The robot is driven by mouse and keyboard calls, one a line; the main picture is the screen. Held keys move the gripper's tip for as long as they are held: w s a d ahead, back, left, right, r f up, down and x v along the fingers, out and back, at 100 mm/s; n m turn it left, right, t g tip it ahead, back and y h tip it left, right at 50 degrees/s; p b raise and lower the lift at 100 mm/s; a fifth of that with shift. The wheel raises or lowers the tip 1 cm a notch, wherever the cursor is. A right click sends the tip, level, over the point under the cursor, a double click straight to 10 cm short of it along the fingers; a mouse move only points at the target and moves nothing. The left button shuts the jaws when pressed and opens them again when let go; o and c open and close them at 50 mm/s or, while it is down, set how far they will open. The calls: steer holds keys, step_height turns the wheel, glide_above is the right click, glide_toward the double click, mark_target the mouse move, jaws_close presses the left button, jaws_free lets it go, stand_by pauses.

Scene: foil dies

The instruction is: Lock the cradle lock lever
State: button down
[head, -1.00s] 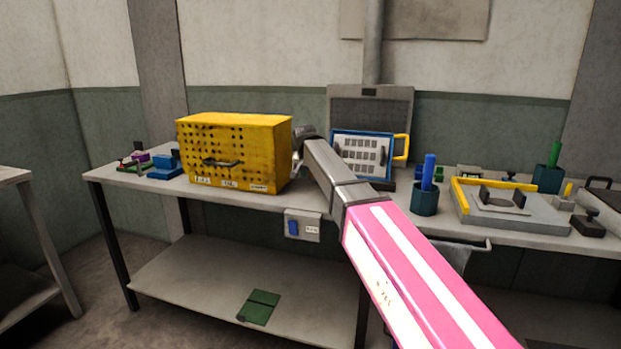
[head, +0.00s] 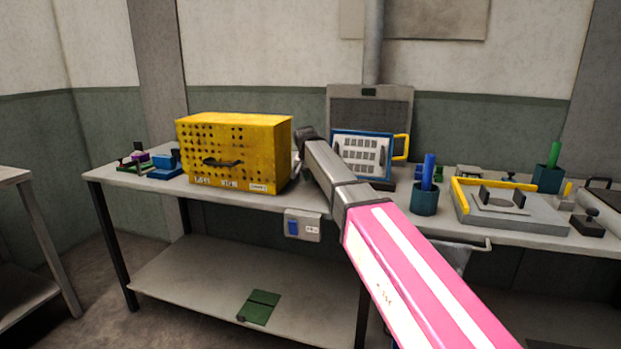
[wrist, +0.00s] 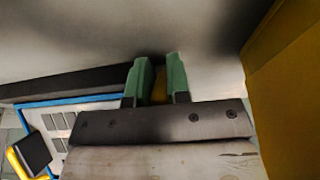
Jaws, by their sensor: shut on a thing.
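A blue-framed plate with several pale slots (head: 362,155) stands tilted on the bench, with a yellow handle (head: 401,147) at its right. It also shows in the wrist view (wrist: 72,122), below a dark bar (wrist: 75,83). My gripper (wrist: 158,68) has green fingers close together in the wrist view, shut on a small yellow-brown piece (wrist: 159,91). That piece is mostly hidden, and I cannot tell for certain that it is the lock lever. In the head view my arm hides the fingers, between the yellow cabinet and the plate.
The yellow perforated cabinet (head: 235,152) stands close left of my gripper; its side shows at right in the wrist view (wrist: 290,90). A teal cup (head: 424,199) and a grey fixture with yellow edging (head: 510,217) stand to the right on the bench.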

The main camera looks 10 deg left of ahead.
steer(key=g, duration=0.1)
steer(key=w+r+g, duration=0.1)
steer(key=g, duration=0.1)
steer(key=shift+w+r, duration=0.15)
steer(key=shift+w+d+r+g+y, duration=0.1)
steer(key=shift+w+r+g+y, duration=0.1)
steer(key=shift+g, duration=0.5)
steer(key=shift+w+r+g+y, duration=0.15)
steer(key=shift+w+g+y, duration=0.05)
steer(key=shift+g, duration=0.5)
steer(key=c, duration=1.1)
jaws_free()
